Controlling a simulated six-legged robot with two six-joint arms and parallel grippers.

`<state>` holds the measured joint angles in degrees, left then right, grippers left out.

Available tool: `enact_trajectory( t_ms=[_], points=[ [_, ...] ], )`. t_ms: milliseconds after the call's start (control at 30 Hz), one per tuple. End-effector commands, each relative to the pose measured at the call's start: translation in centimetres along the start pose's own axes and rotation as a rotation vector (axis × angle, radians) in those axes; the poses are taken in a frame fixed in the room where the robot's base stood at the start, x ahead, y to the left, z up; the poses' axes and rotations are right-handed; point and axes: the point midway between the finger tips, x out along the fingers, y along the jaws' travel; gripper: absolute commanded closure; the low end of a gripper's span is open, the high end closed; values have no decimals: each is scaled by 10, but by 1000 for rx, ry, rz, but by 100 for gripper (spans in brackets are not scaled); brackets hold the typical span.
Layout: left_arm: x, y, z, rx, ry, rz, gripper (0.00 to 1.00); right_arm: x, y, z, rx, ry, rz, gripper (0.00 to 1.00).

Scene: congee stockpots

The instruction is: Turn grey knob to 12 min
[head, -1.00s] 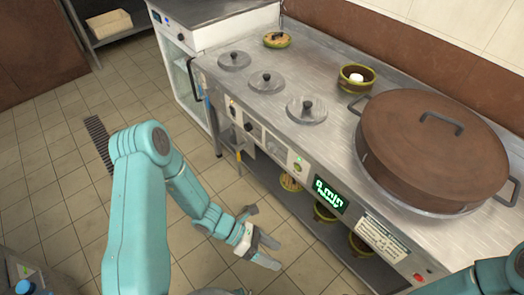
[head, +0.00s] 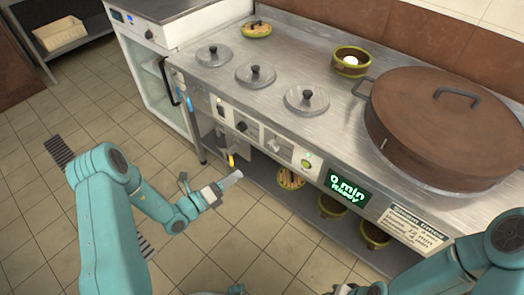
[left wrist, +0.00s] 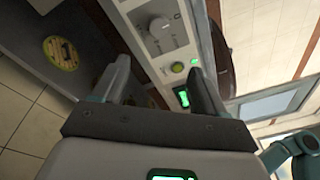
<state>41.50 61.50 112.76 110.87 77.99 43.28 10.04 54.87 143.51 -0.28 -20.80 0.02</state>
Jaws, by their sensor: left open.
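The grey knob (head: 275,145) sits on the steel counter's front panel, between a black knob and a green button. It shows larger in the left wrist view (left wrist: 160,28), ahead of the fingertips and apart from them. The green display (head: 348,188) reads 0 min and ready. My left gripper (head: 212,181) is open and empty, in front of the panel and below the knobs. Its two fingers also show in the left wrist view (left wrist: 160,72). My right arm enters at the lower right; its gripper end is mostly cut off by the bottom edge.
A black knob (head: 241,127) and a green button (head: 307,163) flank the grey knob. A large brown lidded pot (head: 440,125) stands on the counter at right. Bowls (head: 332,205) sit on the shelf below. The tiled floor before the counter is clear.

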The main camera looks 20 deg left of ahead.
Motion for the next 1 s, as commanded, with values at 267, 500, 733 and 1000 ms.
enact_trajectory(
  t_ms=[267,500,733,1000],
  points=[
    [21,0,1,-6,-26,2,28,3,1,0,1,0,0,69],
    [78,-1,-2,-4,-24,1,28,7,3,0,1,0,0,69],
    [129,0,0,-5,-23,0,28,11,4,0,1,0,0,69],
    [160,0,3,-7,-24,3,28,14,5,0,1,0,0,69]
  ],
)
